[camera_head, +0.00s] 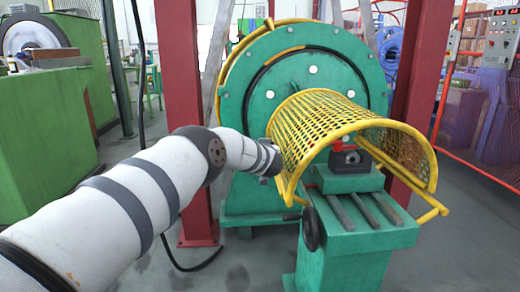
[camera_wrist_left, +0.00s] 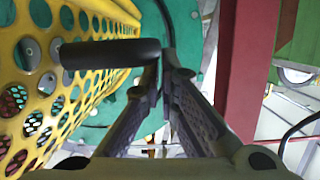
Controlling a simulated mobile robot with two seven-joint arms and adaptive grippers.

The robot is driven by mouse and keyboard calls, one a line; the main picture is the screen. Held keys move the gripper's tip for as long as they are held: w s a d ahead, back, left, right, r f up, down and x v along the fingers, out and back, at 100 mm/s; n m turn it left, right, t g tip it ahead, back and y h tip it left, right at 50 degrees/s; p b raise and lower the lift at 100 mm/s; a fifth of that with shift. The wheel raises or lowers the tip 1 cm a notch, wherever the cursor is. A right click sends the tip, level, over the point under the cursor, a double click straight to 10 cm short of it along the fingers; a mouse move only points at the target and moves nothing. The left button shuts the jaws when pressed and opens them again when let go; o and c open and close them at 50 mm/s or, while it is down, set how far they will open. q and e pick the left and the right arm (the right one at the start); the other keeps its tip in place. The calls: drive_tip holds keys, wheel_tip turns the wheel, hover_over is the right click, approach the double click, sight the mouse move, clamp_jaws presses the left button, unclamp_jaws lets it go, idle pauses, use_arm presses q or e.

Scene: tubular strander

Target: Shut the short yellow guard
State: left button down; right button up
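The short yellow guard (camera_head: 318,128) is an arched, perforated yellow cover with a tubular rim. It spans over a green bench (camera_head: 360,238) in front of a big green disc. I cannot tell whether it is fully down. My left gripper (camera_head: 270,160) is at the guard's left side, small and partly hidden in the head view. In the left wrist view the guard's mesh (camera_wrist_left: 75,85) fills the left. A dark cylindrical handle (camera_wrist_left: 110,54) lies across the left fingertip. The fingers (camera_wrist_left: 166,72) look closed together, with nothing visible between them. My right gripper is not in view.
Red posts (camera_head: 180,110) and (camera_head: 420,85) stand on both sides of the green disc (camera_head: 350,70). A handwheel (camera_head: 312,229) sticks out from the bench's left side. A red-and-dark block (camera_head: 347,157) sits under the guard. Grey floor is free at the lower right.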

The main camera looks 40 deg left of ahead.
use_arm(q)
drive_tip(key=s+d+r+p, duration=0.6)
drive_tip(key=s+d+p, duration=0.1)
drive_tip(key=p, duration=0.1)
drive_tip(key=s+d+f+m+g+h+p, duration=0.3)
drive_tip(key=s+d+f+m+h+p, duration=0.3)
drive_tip(key=s+d+f, duration=1.25)
drive_tip(key=s+d+f+m+g+h, duration=0.1)
drive_tip(key=s+d+f+g+h, duration=0.15)
drive_tip(key=s, duration=0.45)
drive_tip(key=s+d+f+m+g+h, duration=0.1)
drive_tip(key=s+d, duration=0.2)
drive_tip(key=s, duration=0.5)
drive_tip(key=s+d+r+g+h+p, duration=0.1)
drive_tip(key=s+d+r+g, duration=0.1)
drive_tip(key=s, duration=0.9)
drive_tip(key=s+d+r+m+g+h+p, duration=0.1)
drive_tip(key=s+d+r+g+p, duration=0.1)
drive_tip(key=s, duration=0.9)
drive_tip(key=shift+s+d+r+g, duration=0.35)
drive_tip(key=shift+d+g, duration=0.2)
drive_tip(key=shift+g, duration=0.3)
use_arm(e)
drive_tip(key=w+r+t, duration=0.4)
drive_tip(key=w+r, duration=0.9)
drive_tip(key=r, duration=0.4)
